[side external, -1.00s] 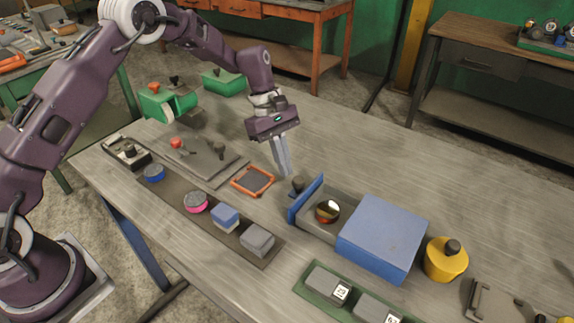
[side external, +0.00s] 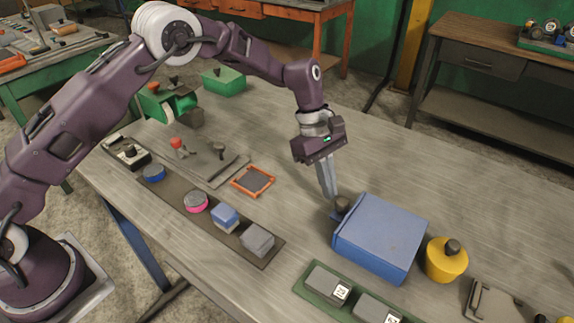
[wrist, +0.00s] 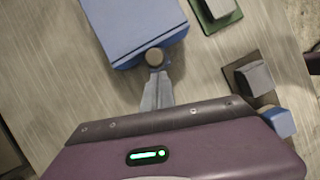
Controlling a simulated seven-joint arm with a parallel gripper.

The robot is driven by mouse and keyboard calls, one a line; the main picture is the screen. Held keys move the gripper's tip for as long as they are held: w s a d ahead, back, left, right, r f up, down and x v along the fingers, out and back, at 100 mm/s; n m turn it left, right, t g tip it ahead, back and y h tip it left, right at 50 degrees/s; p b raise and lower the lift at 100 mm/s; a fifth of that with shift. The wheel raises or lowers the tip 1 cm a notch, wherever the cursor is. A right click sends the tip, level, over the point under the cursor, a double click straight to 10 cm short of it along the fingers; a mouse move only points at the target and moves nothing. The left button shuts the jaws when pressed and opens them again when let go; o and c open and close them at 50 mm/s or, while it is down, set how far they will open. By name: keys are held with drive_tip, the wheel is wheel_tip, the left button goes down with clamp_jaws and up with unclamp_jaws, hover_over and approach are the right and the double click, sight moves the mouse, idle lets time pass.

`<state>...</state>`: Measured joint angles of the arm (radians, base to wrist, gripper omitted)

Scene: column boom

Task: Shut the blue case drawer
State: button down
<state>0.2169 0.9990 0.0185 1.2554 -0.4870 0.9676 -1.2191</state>
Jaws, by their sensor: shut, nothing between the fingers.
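The blue case (side external: 381,236) stands on the table at the right of the middle in the side view, and fills the top of the wrist view (wrist: 140,22). Its drawer is in, with the blue front close against the case body. The round dark drawer knob (side external: 342,204) sticks out on the side facing my gripper; it also shows in the wrist view (wrist: 154,57). My gripper (side external: 331,197) is shut and empty, its fingertips at the knob and seeming to touch it. The gold disc in the drawer is hidden.
A yellow canister (side external: 446,260) stands right of the case. A green tray (side external: 318,292) with grey blocks lies in front. A dark strip with several small pieces, including a grey block (side external: 257,239), and an orange frame (side external: 253,181) lie left. The table behind the case is clear.

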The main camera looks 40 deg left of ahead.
drive_tip(key=shift+s+d, duration=0.1)
drive_tip(key=shift+d, duration=0.55)
drive_tip(key=w+a+r, duration=0.2)
drive_tip(key=a+r, duration=0.6)
drive_tip(key=r, duration=0.2)
drive_tip(key=s+a+r+m+t+y, duration=0.1)
drive_tip(key=s+a+r+m+t, duration=0.15)
drive_tip(key=s+r, duration=0.45)
drive_tip(key=s+a+r+m+t+y, duration=0.1)
drive_tip(key=s+a+r+m, duration=0.3)
drive_tip(key=s+r, duration=0.35)
drive_tip(key=s+a+f+m+t+y, duration=0.1)
drive_tip(key=s+m, duration=0.3)
drive_tip(key=s, duration=0.6)
drive_tip(key=s+a+f+m+t+y, duration=0.1)
drive_tip(key=s+a+m, duration=0.3)
drive_tip(key=s, duration=0.6)
drive_tip(key=shift+a+f+t, duration=0.2)
drive_tip(key=shift+f+t, duration=0.3)
drive_tip(key=shift+t, duration=0.15)
